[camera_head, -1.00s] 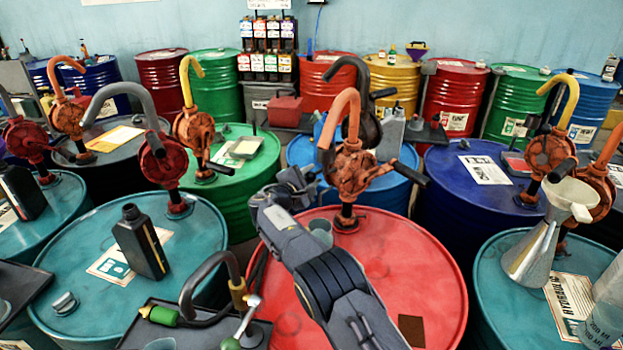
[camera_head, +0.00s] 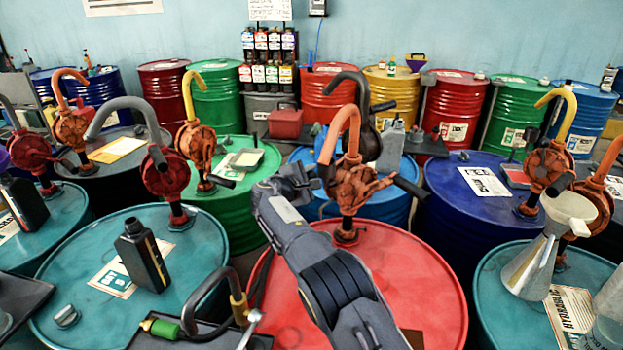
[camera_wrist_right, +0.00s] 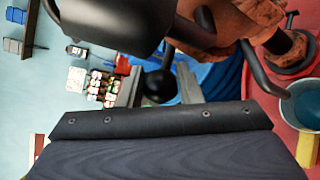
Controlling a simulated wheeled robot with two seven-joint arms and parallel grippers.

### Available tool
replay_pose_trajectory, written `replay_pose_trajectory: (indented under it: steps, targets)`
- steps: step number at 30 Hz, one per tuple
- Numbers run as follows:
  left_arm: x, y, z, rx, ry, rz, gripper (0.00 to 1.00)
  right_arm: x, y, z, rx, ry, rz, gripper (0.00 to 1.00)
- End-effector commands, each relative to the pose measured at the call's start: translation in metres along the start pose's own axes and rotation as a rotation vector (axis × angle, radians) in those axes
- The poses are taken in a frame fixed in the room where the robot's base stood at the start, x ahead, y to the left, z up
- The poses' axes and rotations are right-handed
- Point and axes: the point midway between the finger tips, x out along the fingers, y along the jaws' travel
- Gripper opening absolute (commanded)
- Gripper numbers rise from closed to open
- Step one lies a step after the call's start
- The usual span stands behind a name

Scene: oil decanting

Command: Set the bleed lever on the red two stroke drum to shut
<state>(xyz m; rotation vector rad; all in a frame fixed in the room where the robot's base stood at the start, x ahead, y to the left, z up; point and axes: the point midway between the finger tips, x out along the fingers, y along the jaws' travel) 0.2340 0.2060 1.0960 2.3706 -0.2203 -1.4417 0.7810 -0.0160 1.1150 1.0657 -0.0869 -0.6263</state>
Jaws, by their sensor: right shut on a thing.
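The red drum (camera_head: 405,262) stands at the front centre in the head view, with a rusty orange hand pump (camera_head: 352,188) on its top. My right arm reaches over the drum's left side. Its gripper (camera_head: 308,182) is just left of the pump body, and its fingertips are small and dark there. In the right wrist view the fingers (camera_wrist_right: 160,88) are on either side of a black ball knob (camera_wrist_right: 160,86), the bleed lever's end, and shut on it. The lever's setting marks cannot be made out. My left gripper is not in view.
A black crank handle (camera_head: 412,188) sticks out right of the pump. A teal drum (camera_head: 100,225) with a black bottle (camera_head: 142,255) is at left. A funnel (camera_head: 535,262) stands on the right teal drum. A grey-blue cup (camera_wrist_right: 303,105) is on the red drum.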

Motion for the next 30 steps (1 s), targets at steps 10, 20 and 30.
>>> replay_pose_trajectory:
  steps: [10, 20, 30]
  targets:
    - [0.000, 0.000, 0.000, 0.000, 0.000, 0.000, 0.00, 0.000, 0.007, 0.005, 0.003, -0.006, 0.012, 0.33]
    - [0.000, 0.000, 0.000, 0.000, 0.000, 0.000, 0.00, 0.000, 0.003, 0.002, 0.001, -0.003, 0.005, 0.53]
    - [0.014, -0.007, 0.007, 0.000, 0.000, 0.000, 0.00, -0.031, 0.000, -0.001, 0.001, 0.001, 0.006, 0.53]
